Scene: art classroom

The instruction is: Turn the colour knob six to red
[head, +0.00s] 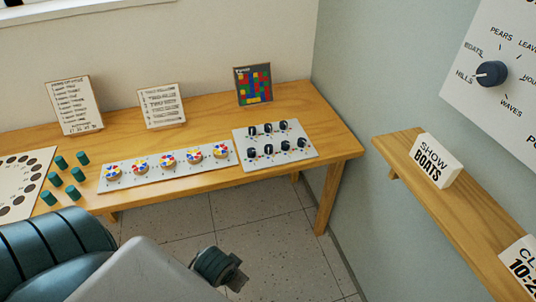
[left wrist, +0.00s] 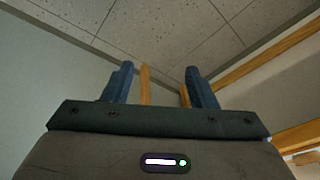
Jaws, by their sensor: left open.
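A white panel (head: 306,159) at the right end of the wooden table holds several black knobs (head: 268,149) in two rows. A long pale panel (head: 130,182) beside it holds a row of knobs on multicoloured discs (head: 167,160). Any numbering is too small to read, so I cannot tell which knob is six. My left gripper (left wrist: 160,85) is open and empty in the left wrist view, with floor and table legs beyond its fingers. In the head view my left arm crosses the bottom, apart from both panels. My right gripper is not in view.
A card with coloured squares (head: 253,85) and two text cards (head: 74,105) stand at the back of the table (head: 215,112). Green pegs (head: 74,193) stand at left. A wall dial (head: 491,74) and a shelf (head: 455,205) with signs are at right. Floor before the table is open.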

